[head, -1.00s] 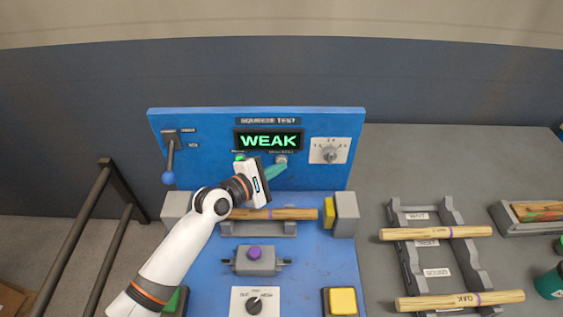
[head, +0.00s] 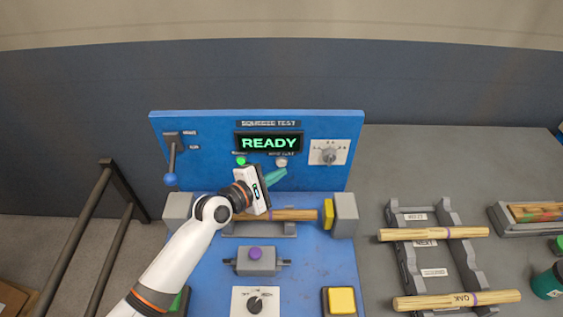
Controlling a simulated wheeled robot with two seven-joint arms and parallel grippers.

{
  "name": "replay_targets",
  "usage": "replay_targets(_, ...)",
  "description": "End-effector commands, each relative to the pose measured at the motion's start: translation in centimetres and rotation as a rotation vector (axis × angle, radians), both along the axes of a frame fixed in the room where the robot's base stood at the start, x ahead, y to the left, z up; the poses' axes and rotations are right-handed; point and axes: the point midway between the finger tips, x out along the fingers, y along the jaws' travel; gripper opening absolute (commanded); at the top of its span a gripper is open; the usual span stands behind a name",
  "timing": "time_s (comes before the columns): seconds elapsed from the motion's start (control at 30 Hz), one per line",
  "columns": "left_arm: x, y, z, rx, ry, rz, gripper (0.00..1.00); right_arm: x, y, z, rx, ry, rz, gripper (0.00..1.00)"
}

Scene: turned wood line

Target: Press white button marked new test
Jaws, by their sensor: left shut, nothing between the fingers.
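The white button (head: 281,162) is a small round cap on the blue upright panel (head: 215,135), under the display (head: 268,143), which reads "READY" in green. A label above the button is too small to read surely. My left gripper (head: 284,173) is shut and empty, its teal fingertips just below the button with a small gap in the picture. The button is in full view. My right gripper is not in view.
A turned wooden piece (head: 285,215) lies in the fixture below my left gripper, partly hidden by it. A blue-knobbed lever (head: 170,178) hangs at the panel's left, and a dial (head: 329,153) is at its right. A rack (head: 470,262) holds two wooden pieces.

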Motion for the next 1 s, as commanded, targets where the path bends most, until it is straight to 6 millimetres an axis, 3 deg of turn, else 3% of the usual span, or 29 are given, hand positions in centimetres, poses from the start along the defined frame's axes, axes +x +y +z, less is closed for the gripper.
replay_targets(0.2,-0.4,0.0,0.1,0.000,0.001,0.000,0.00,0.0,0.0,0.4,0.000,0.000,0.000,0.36)
replay_targets(0.7,-4.8,0.0,0.1,0.001,0.001,-0.001,0.00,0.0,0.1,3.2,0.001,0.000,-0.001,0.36)
replay_targets(1.0,-5.0,0.0,0.0,0.000,-0.001,-0.001,0.00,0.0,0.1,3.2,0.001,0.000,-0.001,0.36)
